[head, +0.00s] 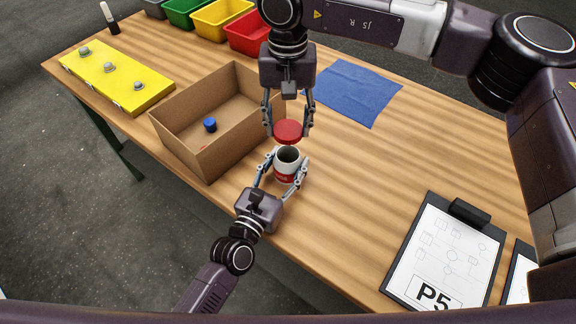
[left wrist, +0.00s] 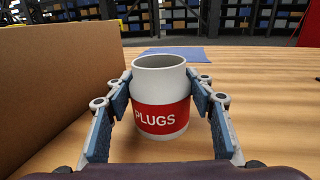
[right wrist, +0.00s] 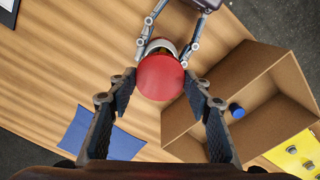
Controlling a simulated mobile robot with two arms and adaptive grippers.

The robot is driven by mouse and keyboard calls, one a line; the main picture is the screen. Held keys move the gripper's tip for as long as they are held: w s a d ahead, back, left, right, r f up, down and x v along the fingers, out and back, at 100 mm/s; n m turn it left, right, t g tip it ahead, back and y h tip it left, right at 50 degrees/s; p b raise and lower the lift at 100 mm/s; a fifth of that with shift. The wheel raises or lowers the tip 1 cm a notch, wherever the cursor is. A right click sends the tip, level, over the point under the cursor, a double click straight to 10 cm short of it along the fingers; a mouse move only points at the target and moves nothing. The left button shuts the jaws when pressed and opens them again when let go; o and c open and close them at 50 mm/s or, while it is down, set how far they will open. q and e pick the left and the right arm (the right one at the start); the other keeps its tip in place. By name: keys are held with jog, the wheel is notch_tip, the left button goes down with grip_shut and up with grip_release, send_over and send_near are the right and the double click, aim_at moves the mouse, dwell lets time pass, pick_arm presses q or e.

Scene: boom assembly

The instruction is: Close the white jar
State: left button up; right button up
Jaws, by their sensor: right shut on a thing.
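The white jar (head: 286,170) stands on the table with its mouth open upward; its red band reads "PLUGS" in the left wrist view (left wrist: 162,117). My left gripper (head: 282,168) has its fingertips against both sides of the jar, from the near side. The round red lid (head: 288,131) is held by my right gripper (head: 289,126), which is shut on its rim. The lid is above the jar mouth and apart from it in the head view. In the right wrist view the lid (right wrist: 160,77) covers most of the jar, leaving part of its rim showing.
An open cardboard box (head: 190,143) holding a blue cap (head: 210,124) stands close left of the jar. A yellow block (head: 118,77), coloured bins (head: 222,18), a blue cloth (head: 355,92) and a clipboard (head: 443,250) lie around. The table right of the jar is clear.

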pick_arm(q)
jog(key=c, duration=1)
pick_arm(e)
send_over(288, 148)
jog(key=s, duration=0.3)
jog(key=shift+w+f, duration=0.2)
jog(key=shift+f, duration=2.25)
jog(key=shift+f, duration=0.15)
jog(key=shift+f, duration=0.75)
jog(key=shift+f, duration=0.6)
